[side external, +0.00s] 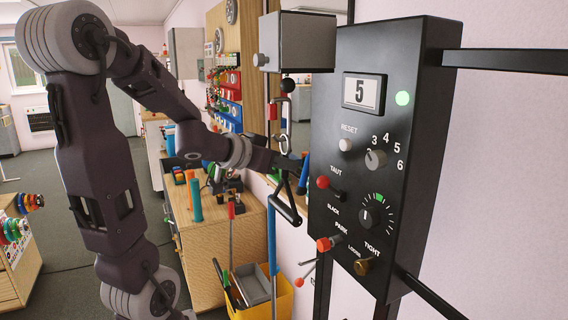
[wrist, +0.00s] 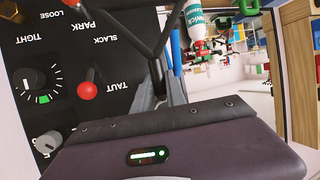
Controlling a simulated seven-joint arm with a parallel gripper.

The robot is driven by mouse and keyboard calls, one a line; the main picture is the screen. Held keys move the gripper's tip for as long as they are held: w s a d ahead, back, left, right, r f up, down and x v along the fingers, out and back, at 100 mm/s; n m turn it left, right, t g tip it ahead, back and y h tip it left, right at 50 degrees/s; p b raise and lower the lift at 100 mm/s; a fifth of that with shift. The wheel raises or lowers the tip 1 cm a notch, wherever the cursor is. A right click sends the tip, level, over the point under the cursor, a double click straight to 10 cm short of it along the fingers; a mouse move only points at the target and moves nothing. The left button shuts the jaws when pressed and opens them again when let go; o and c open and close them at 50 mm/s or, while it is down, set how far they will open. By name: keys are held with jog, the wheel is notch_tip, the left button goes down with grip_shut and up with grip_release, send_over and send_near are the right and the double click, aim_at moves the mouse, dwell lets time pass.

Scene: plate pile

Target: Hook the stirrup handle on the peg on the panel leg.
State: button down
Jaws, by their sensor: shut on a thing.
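My gripper (side external: 292,163) is shut on the black stirrup handle (side external: 286,208), near its top where the side bars meet. The stirrup hangs below the jaws, left of the black panel (side external: 330,190). In the wrist view the stirrup's bars (wrist: 166,42) spread away from the fingers (wrist: 162,97). The dark panel leg (side external: 322,285) runs down below the panel. A thin peg with a small red-orange tip (side external: 300,282) sticks out to the left by the leg, lower than the stirrup and apart from it. The inner faces of the jaws are hidden.
The panel carries a red-knobbed TAUT/SLACK lever (side external: 323,183), an orange-tipped PARK lever (side external: 325,244), dials and a display reading 5. A grey box (side external: 297,40) sits above the gripper. A yellow bin (side external: 262,297) stands below, with a wooden cabinet (side external: 225,245) behind.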

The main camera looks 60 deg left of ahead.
jog(key=shift+r, duration=0.15)
dwell(0.8)
jog(key=shift+r, duration=0.85)
jog(key=s, duration=0.7)
jog(key=shift+s, duration=0.3)
jog(key=s, duration=0.1)
jog(key=s+f, duration=0.1)
jog(key=s, duration=0.1)
jog(key=s+f, duration=0.1)
jog(key=s, duration=0.1)
dwell(0.5)
